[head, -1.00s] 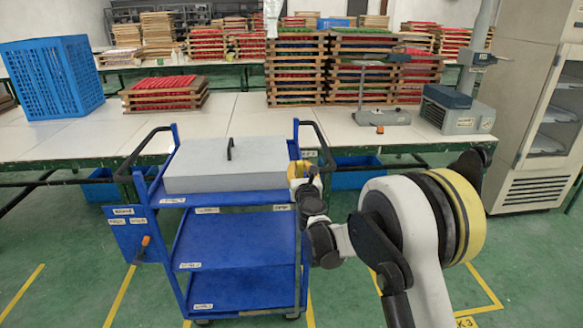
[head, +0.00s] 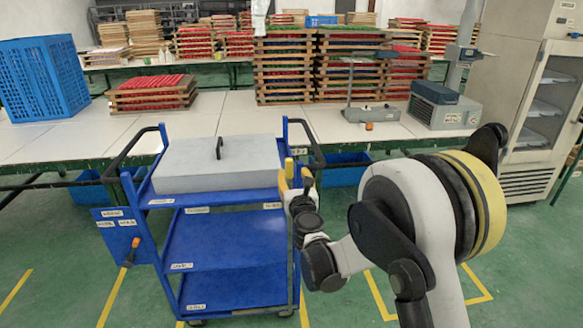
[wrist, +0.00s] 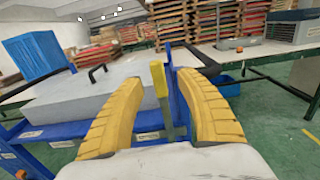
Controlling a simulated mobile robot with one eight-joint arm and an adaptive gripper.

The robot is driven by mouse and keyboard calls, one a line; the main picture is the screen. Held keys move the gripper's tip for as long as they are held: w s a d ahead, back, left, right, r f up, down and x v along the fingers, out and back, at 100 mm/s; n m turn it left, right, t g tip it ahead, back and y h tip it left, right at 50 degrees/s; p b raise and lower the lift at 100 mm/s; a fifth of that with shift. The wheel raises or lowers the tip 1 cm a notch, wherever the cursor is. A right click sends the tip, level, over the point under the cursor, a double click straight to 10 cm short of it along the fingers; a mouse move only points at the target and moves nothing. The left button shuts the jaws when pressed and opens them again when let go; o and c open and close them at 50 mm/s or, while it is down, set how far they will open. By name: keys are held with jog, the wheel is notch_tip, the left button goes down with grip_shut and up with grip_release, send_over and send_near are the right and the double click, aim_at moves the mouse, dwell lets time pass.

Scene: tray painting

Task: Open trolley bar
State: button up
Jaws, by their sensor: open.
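The blue trolley (head: 222,238) stands in front of the long table, with a grey lidded box (head: 215,172) on its top shelf. In the wrist view, an upright bar (wrist: 160,82) with a yellow top stands at the trolley's right corner, beside a blue post (wrist: 171,75). Contact with the bar is not visible. The bar's lower end is hidden by the gripper.
A black push handle (head: 304,140) curves out at the trolley's right, close to my gripper. An orange-handled lever (head: 131,251) hangs at the trolley's left side. The table (head: 225,104) bears stacked trays (head: 284,68) and a blue crate (head: 42,80). Green floor lies open in front.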

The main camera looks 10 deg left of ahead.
jog(key=v, duration=0.5)
jog(key=shift+s+d, duration=0.1)
jog(key=shift+s, duration=0.05)
jog(key=s+d+r+n+g+y, duration=0.25)
jog(key=s+r+n, duration=0.35)
jog(key=n, duration=0.4)
jog(key=s+d+r+n+g+y, duration=0.1)
jog(key=s+d+r+n, duration=0.4)
jog(key=n, duration=0.4)
jog(key=s+d+f+n+g+h, duration=0.2)
jog(key=s+d+f+n, duration=0.1)
jog(key=s+d, duration=0.3)
jog(key=s+d+f+n+g+h, duration=0.2)
jog(key=s+d+n, duration=0.4)
jog(key=s, duration=0.5)
jog(key=s+d+f+n+g+h, duration=0.3)
jog(key=s+d+f+n, duration=0.2)
jog(key=s, duration=0.4)
jog(key=shift+d+f, duration=0.3)
jog(key=shift+d, duration=0.15)
